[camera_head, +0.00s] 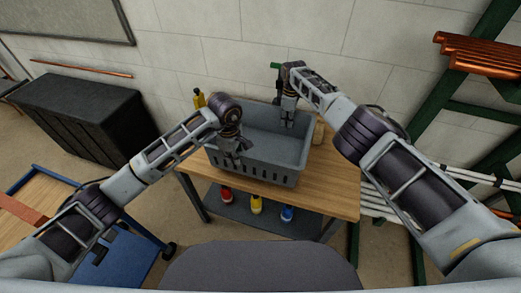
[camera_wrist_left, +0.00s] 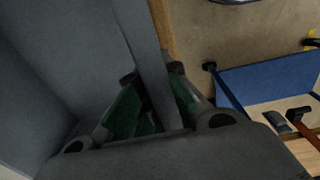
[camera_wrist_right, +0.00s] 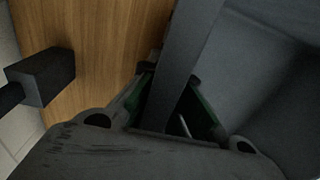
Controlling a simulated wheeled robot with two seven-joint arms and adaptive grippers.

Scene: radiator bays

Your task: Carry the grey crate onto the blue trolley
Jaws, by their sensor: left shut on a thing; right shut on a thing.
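The grey crate (camera_head: 270,173) is on the wooden table (camera_head: 335,190), with slots along its near wall; I cannot tell whether it is lifted. My left gripper (camera_head: 234,156) is shut on the crate's wall at its left part, and the wall shows between the fingers in the left wrist view (camera_wrist_left: 152,75). My right gripper (camera_head: 287,122) is shut on the wall at the far right, also in the right wrist view (camera_wrist_right: 180,75). The blue trolley (camera_head: 125,262) stands at the lower left, partly hidden by my left arm; its blue frame shows in the left wrist view (camera_wrist_left: 262,78).
A yellow bottle (camera_head: 199,99) and a pale bottle (camera_head: 318,132) stand beside the crate. Red, yellow and blue bottles (camera_head: 256,205) are on the lower shelf. A green rack (camera_head: 430,120) with pipes is at right, a black cabinet (camera_head: 90,105) at left.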

